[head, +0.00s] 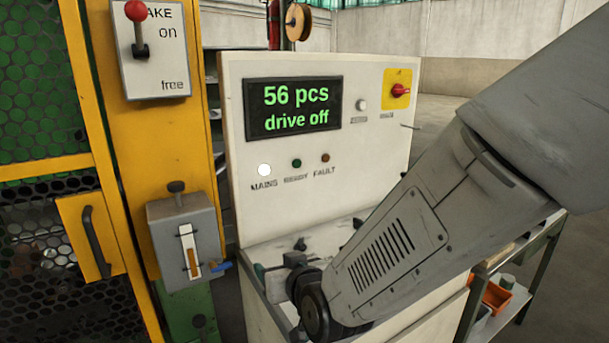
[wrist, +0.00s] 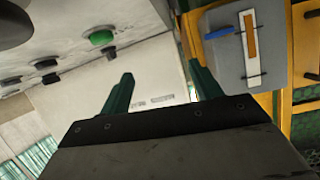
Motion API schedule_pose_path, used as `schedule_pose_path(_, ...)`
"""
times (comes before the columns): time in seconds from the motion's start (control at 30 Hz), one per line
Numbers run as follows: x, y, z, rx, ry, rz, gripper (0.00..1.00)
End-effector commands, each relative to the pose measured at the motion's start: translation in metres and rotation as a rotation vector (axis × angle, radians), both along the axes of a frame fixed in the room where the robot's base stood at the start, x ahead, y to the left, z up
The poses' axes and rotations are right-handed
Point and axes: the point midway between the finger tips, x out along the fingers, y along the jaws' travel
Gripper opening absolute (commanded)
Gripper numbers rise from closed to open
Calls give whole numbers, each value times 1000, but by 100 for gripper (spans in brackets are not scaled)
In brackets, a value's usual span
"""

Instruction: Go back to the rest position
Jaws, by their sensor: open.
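My gripper (wrist: 162,84) is open in the wrist view, with two green fingers apart and nothing between them. Behind the fingers is the pale face of the control console (wrist: 150,65). In the head view my grey arm reaches down from the upper right, across the front of the console (head: 235,120). Its wrist end is low over the console's sloped desk, and the fingers are hard to make out there. The console's display (head: 292,107) reads "56 pcs drive off". The white MAINS lamp is bright; the READY and FAULT lamps look dark.
A green button (wrist: 101,38) and several dark controls show near the gripper. A yellow frame (head: 165,130) left of the console carries a red-knobbed brake lever (head: 138,30) and a grey gauge box (head: 187,240). A side table (head: 520,260) with an orange bin stands at right.

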Motion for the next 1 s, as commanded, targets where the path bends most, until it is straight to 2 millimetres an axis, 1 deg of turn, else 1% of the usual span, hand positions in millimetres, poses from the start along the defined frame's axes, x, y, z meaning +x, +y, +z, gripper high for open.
schedule_pose_path(0.03,4,-23,11,-13,52,-20,64)
schedule_pose_path(0.13,-1,-66,22,-59,181,-45,64)
schedule_pose_path(0.17,-4,-79,25,-75,220,-52,64)
schedule_pose_path(0.2,-10,-98,30,-95,271,-65,64)
schedule_pose_path(0.27,-22,-125,36,-126,347,-84,64)
schedule_pose_path(0.3,-32,-144,40,-147,399,-99,64)
schedule_pose_path(0.37,-50,-172,45,-176,477,-124,64)
schedule_pose_path(0.4,-63,-191,49,-198,529,-143,64)
schedule_pose_path(0.47,-87,-218,55,-227,610,-174,64)
schedule_pose_path(0.5,-104,-235,58,-245,664,-196,64)
schedule_pose_path(0.57,-131,-258,64,-271,741,-232,64)
schedule_pose_path(0.6,-148,-272,67,-285,792,-254,64)
schedule_pose_path(0.7,-190,-298,74,-313,902,-307,64)
schedule_pose_path(0.8,-220,-313,78,-329,984,-345,64)
schedule_pose_path(0.9,-238,-321,81,-338,1031,-366,64)
schedule_pose_path(1.0,-244,-323,81,-341,1048,-372,64)
